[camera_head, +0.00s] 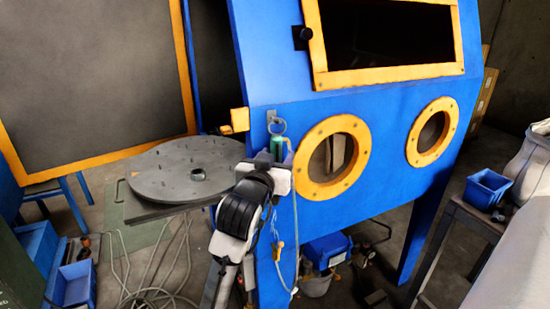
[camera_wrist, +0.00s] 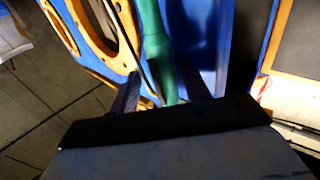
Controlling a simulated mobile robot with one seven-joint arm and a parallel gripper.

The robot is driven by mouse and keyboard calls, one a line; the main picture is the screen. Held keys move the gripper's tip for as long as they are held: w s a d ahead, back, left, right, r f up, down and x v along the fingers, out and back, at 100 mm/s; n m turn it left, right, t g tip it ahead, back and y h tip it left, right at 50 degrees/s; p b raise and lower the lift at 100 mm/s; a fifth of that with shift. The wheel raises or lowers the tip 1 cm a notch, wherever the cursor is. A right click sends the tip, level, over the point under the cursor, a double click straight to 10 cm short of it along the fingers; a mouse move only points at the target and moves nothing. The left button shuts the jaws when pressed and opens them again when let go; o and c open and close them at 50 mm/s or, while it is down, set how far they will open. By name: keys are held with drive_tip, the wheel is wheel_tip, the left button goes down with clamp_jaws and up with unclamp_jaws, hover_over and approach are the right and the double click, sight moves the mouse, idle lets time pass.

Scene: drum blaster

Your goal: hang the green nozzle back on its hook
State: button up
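The green nozzle (camera_head: 277,145) is upright against the blue cabinet front, just below a small metal ring-shaped hook (camera_head: 277,126). I cannot tell whether the nozzle is on the hook or only close to it. In the wrist view the nozzle (camera_wrist: 157,48) runs down between the two dark fingers of my gripper (camera_wrist: 160,78). A gap shows between the left finger and the nozzle, so the fingers look open around it. The nozzle's lower end is hidden behind the gripper body. In the head view my gripper (camera_head: 277,168) is at the nozzle's lower part.
The blue cabinet (camera_head: 385,115) has two orange-rimmed ports; the nearer port (camera_head: 308,183) is just right of my gripper. A pale hose (camera_head: 296,235) hangs down the cabinet front. A round grey turntable (camera_head: 165,170) stands to the left. A small blue bin (camera_head: 487,188) sits at right.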

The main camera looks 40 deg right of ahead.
drive_tip(key=shift+w+a, duration=0.15)
drive_tip(key=b+v, duration=1)
drive_tip(key=v, duration=0.3)
drive_tip(key=shift+s, duration=0.4)
drive_tip(key=shift+a, duration=0.2)
